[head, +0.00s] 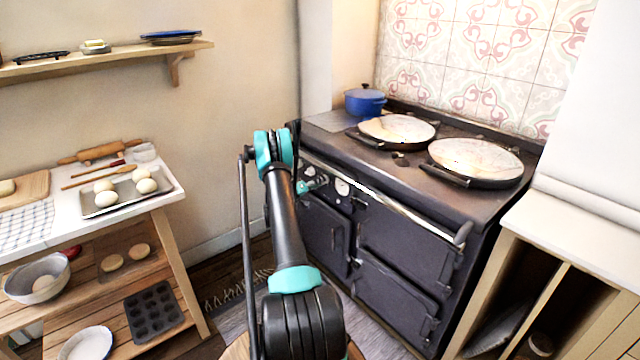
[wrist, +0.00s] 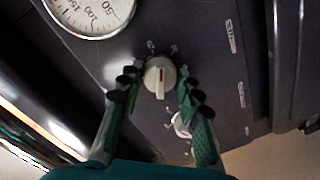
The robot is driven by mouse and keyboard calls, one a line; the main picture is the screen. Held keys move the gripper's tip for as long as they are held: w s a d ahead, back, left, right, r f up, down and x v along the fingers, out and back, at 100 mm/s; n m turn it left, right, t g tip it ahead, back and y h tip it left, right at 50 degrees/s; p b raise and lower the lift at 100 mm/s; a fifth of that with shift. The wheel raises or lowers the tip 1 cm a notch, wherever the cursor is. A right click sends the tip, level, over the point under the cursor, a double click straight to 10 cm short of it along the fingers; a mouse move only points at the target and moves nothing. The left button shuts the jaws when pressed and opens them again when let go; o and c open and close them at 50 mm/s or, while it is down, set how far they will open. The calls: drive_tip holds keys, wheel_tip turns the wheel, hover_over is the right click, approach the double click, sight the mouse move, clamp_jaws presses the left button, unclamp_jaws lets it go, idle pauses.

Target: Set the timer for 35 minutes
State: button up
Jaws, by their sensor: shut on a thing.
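In the wrist view a round white knob (wrist: 159,72) with a red pointer line sits on the dark stove panel. The red line runs roughly up and down in the picture. My gripper (wrist: 157,84) has its two green, black-padded fingers on either side of this knob, shut on it. A second white knob (wrist: 181,126) is just below, partly hidden by the right finger. Small marks around the knobs are too small to read. In the head view my gripper (head: 318,184) is at the stove's upper left front; the held knob is hidden there.
A round dial gauge (wrist: 96,12) with numbers is beside the knobs; it also shows in the head view (head: 342,187). The dark stove (head: 400,235) has a front rail (head: 400,213), two round lids and a blue pot (head: 365,103). A baking table (head: 160,204) stands left.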

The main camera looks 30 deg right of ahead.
drive_tip(key=m, duration=1)
drive_tip(key=shift+f+m+t, duration=0.2)
drive_tip(key=shift+m+t, duration=0.2)
idle(0.4)
drive_tip(key=o, duration=1.2)
drive_tip(key=shift+c, duration=0.2)
drive_tip(key=shift+a, duration=0.1)
drive_tip(key=s+a, duration=0.1)
drive_tip(key=a, duration=1)
drive_tip(key=shift+s+a, duration=0.3)
drive_tip(key=shift+a, duration=0.1)
